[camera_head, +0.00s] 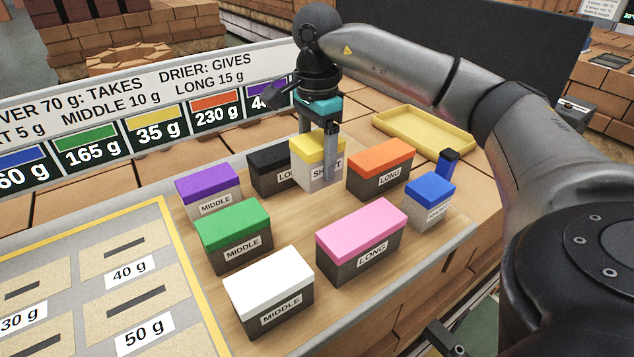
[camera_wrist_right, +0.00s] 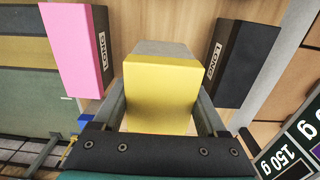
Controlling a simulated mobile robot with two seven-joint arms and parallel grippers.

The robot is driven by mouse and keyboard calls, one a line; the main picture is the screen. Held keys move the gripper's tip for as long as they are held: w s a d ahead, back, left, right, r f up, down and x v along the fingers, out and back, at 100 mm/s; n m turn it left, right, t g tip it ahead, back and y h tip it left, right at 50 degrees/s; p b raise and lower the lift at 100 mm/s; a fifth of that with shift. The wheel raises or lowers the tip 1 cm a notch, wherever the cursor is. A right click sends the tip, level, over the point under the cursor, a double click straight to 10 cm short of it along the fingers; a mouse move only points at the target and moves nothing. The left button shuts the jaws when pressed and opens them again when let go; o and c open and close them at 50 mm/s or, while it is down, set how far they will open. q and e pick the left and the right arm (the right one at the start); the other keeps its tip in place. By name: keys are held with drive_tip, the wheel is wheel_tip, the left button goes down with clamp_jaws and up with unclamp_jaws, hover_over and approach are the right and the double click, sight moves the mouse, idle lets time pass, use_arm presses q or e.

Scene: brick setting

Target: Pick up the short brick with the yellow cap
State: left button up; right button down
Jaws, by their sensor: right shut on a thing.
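The short brick with the yellow cap (camera_head: 311,150) is in the back row of the wooden board, its "SHORT" label partly hidden by a finger. My right gripper (camera_head: 319,158) points down from above and is shut on this brick, one finger on each side. In the right wrist view the yellow cap (camera_wrist_right: 162,95) fills the space between the two fingers. The brick looks upright. I cannot tell whether its base touches the board. My left gripper is not in view.
A black-capped long brick (camera_head: 273,170) and an orange-capped long brick (camera_head: 381,165) stand close on either side. Purple (camera_head: 207,183), green (camera_head: 232,229), white (camera_head: 266,283), pink (camera_head: 361,235) and blue (camera_head: 430,191) capped bricks stand in front. An empty yellow tray (camera_head: 425,131) lies behind right; slotted weight pads (camera_head: 130,290) lie left.

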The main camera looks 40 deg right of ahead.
wheel_tip(320, 180, up, 9)
drive_tip(key=shift+r+p, duration=0.1)
drive_tip(key=shift+p, duration=0.7)
drive_tip(key=shift+r+p, duration=0.45)
drive_tip(key=shift+r, duration=0.45)
